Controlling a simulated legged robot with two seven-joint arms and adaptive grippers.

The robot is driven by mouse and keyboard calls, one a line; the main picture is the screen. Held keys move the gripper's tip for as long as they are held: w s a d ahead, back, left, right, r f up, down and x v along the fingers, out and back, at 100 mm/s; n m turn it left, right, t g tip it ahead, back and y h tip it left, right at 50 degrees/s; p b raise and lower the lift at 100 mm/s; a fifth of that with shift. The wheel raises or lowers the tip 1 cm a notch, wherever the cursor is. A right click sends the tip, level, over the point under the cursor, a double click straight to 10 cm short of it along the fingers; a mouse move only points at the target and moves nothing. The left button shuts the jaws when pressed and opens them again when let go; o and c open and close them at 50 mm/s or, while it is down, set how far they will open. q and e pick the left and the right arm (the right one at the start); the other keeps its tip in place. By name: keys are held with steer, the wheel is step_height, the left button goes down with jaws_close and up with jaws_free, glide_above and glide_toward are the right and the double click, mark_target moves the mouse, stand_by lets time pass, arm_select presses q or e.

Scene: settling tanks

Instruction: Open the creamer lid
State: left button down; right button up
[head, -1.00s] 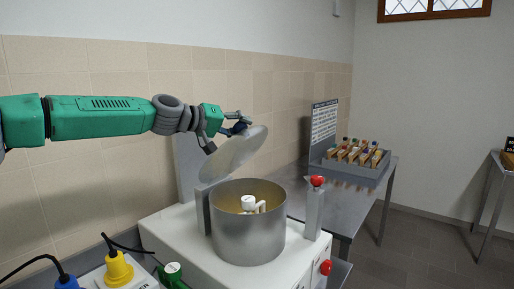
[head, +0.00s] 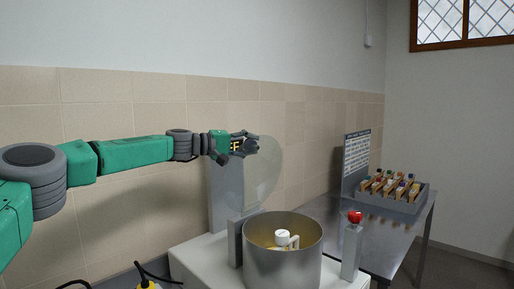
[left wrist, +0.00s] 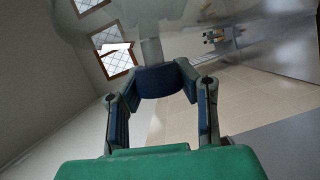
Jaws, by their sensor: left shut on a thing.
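The creamer is a steel bowl (head: 283,262) on a white base, with a white fitting (head: 284,238) inside it. Its translucent round lid (head: 266,172) stands nearly upright above the bowl's back left rim, and the bowl's top is uncovered. My left gripper (head: 246,147) is at the lid's upper left side, shut on the lid's dark knob. In the left wrist view the dark blue knob (left wrist: 158,81) sits between the two fingers, with the clear lid beyond it. My right gripper is not in view.
A post with a red button (head: 354,217) stands right of the bowl. A metal table (head: 385,232) behind it holds a grey tray (head: 398,205) of small bottles and a sign board (head: 355,160). The tiled wall is close behind my left arm.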

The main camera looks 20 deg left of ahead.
arm_select(q)
steer(key=shift+a+f, duration=0.3)
steer(key=shift+f, duration=0.05)
steer(key=c, duration=1.4)
jaws_free()
steer(key=o, duration=0.3)
steer(key=shift+s+a+r, duration=0.1)
steer(key=shift+s+a, duration=0.1)
steer(key=shift+o, duration=0.2)
steer(key=v, duration=1.2)
steer(key=shift+s, duration=0.15)
